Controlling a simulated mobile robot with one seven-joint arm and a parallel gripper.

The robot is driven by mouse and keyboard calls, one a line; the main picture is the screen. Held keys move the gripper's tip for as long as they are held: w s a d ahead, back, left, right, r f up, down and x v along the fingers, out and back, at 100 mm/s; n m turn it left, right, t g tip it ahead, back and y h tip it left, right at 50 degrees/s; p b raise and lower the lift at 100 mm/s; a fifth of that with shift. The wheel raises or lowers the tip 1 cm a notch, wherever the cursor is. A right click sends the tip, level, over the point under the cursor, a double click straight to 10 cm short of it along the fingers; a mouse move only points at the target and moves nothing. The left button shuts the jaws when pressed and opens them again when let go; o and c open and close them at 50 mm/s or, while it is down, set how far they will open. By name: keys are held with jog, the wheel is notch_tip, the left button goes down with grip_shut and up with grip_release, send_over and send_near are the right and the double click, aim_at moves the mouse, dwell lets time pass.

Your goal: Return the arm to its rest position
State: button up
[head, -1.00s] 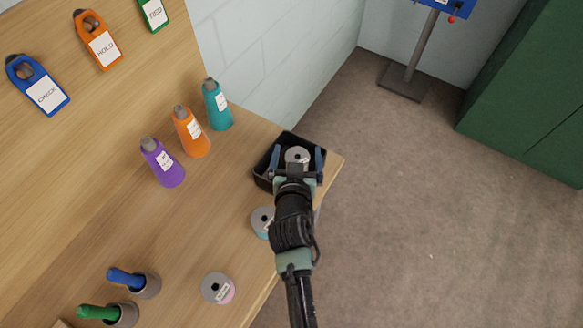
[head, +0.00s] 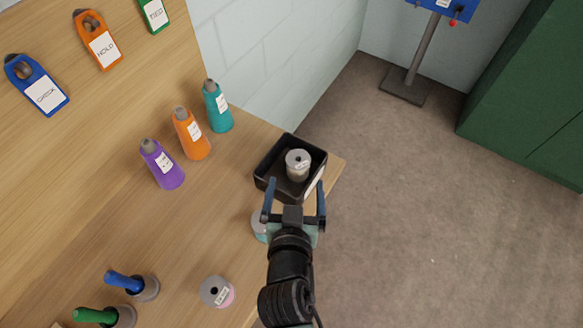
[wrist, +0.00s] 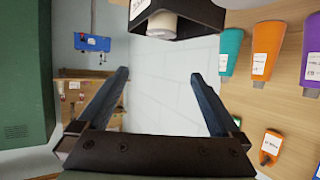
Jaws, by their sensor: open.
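My gripper (head: 295,203) is open and empty. In the head view it hangs in front of the black bin (head: 263,176), near the table's right edge, with its two blue fingers spread. A grey-topped spool (head: 298,164) stands inside the bin. In the wrist view my gripper (wrist: 160,100) shows its fingers wide apart with nothing between them. The bin (wrist: 195,15) and the pale spool (wrist: 162,23) in it appear at the top of that view, beyond the fingertips. My arm partly covers a teal spool (head: 259,226) on the table.
A pink spool (head: 217,292) stands at the table's front. Purple (head: 163,167), orange (head: 192,136) and teal (head: 218,108) bottles stand left of the bin. Blue (head: 126,281) and green (head: 96,315) handles sit in cups at lower left. Open floor (head: 430,220) lies right of the table.

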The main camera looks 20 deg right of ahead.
jog(key=w+a+r+t, duration=0.2)
jog(key=w+r+t, duration=0.1)
jog(key=r, duration=0.8)
jog(key=w+a+r+n+t+y, duration=0.1)
jog(key=w+r+t, duration=0.15)
jog(key=r, duration=0.75)
jog(key=w+a+r+t, duration=0.2)
jog(key=w+r, duration=0.2)
jog(key=r, duration=0.7)
jog(key=s+a+r+n+t+y, duration=0.1)
jog(key=s+a+r+t, duration=0.1)
jog(key=r, duration=0.7)
jog(key=s+a+r+n+t+y, duration=0.1)
jog(key=s+a+r+t+y, duration=0.1)
jog(key=s+r, duration=0.3)
jog(key=s+a+r+n+t+y+p, duration=0.1)
jog(key=s+a+r+t, duration=0.1)
jog(key=r, duration=1.1)
jog(key=shift+s+a+r+n+t, duration=0.2)
jog(key=shift+s+n+t, duration=0.2)
jog(key=shift+s+t, duration=0.55)
jog(key=shift+f, duration=0.1)
